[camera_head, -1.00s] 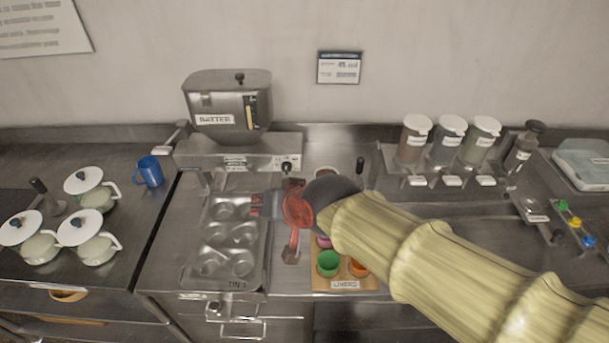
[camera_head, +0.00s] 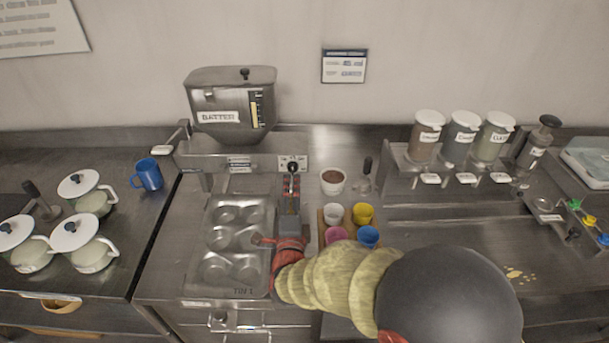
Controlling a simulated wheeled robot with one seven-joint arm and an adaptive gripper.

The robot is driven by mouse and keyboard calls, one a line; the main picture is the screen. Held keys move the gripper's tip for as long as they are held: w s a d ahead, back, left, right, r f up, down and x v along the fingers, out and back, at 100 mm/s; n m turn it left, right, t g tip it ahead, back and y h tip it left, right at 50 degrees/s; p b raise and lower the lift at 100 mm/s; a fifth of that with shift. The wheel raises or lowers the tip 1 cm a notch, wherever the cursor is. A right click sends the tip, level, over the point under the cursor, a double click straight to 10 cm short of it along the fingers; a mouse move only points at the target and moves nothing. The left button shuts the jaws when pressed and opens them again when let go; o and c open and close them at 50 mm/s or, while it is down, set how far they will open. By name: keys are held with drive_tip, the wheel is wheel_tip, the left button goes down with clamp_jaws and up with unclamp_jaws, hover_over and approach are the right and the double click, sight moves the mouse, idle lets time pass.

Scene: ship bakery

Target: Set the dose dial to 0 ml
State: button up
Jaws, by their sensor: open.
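The dose dial (camera_head: 292,165) is a small dark knob on a light plate at the right end of the batter dispenser's front panel. Its pointer and numbers are too small to read. The batter hopper (camera_head: 232,105) is a steel box above the panel, with a yellow level strip. My gripper (camera_head: 291,178) points at the panel, its fingertips just below and in front of the dial, partly covering its lower side. I cannot tell whether the fingers touch the knob. My gripper is open and holds nothing that I can see.
A muffin tin (camera_head: 234,240) lies under the dispenser, left of my gripper. A bowl of brown stuff (camera_head: 333,181) and colored cups (camera_head: 363,213) stand to the right. White-lidded jars (camera_head: 426,134) stand on a rack farther right. White pots (camera_head: 83,243) and a blue mug (camera_head: 148,174) are at left.

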sight(292, 171)
drive_tip(key=w+b, duration=0.1)
drive_tip(key=w, duration=0.6)
drive_tip(key=shift+w, duration=0.25)
drive_tip(key=shift+d+r, duration=0.1)
drive_tip(key=c, duration=1.1)
drive_tip(key=shift+c, duration=0.5)
